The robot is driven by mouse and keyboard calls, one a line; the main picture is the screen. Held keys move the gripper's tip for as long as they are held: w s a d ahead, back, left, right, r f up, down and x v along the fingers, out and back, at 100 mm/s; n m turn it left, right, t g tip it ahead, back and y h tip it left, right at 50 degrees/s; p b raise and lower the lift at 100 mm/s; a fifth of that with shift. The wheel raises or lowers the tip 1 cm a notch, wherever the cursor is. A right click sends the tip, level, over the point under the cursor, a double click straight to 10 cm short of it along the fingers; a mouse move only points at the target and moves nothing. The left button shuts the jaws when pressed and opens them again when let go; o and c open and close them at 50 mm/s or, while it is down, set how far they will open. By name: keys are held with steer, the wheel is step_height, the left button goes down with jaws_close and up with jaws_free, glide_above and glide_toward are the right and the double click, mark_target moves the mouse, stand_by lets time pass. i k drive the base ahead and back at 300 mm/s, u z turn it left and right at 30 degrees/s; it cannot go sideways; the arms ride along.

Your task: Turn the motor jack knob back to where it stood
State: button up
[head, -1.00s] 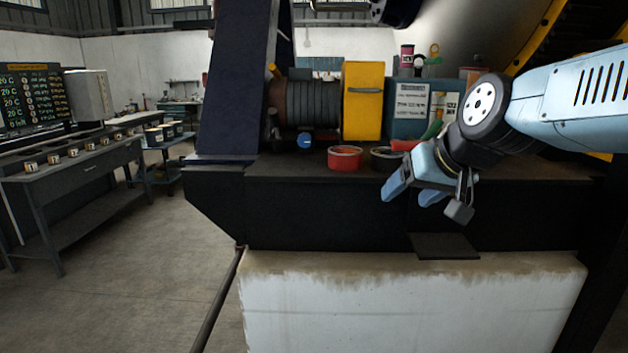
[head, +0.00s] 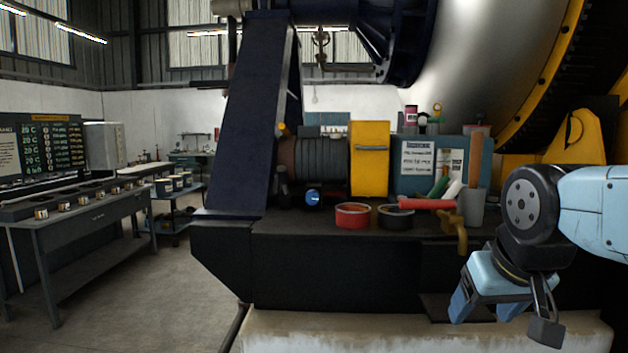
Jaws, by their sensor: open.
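The ribbed dark motor (head: 322,160) stands on the black bench, left of the yellow box. A small round blue knob (head: 313,197) with a dark rim sits low at the front of the motor. A small dark upright part (head: 283,182) stands just left of it. I cannot tell for certain which is the jack knob, nor how it is turned. My gripper (head: 484,308) is open and empty, fingers pointing down, at the lower right in front of the bench edge. It is well right of the motor and apart from it.
A red tin (head: 352,216) and a dark tin (head: 395,217) stand near the bench front, right of the blue knob. Behind are the yellow box (head: 370,159) and a blue-grey case (head: 423,166). A brass-coloured handle (head: 453,232) stands between the tins and my gripper.

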mark_target(312, 198)
steer(key=u, duration=0.8)
steer(key=i, duration=0.4)
steer(key=z, duration=0.25)
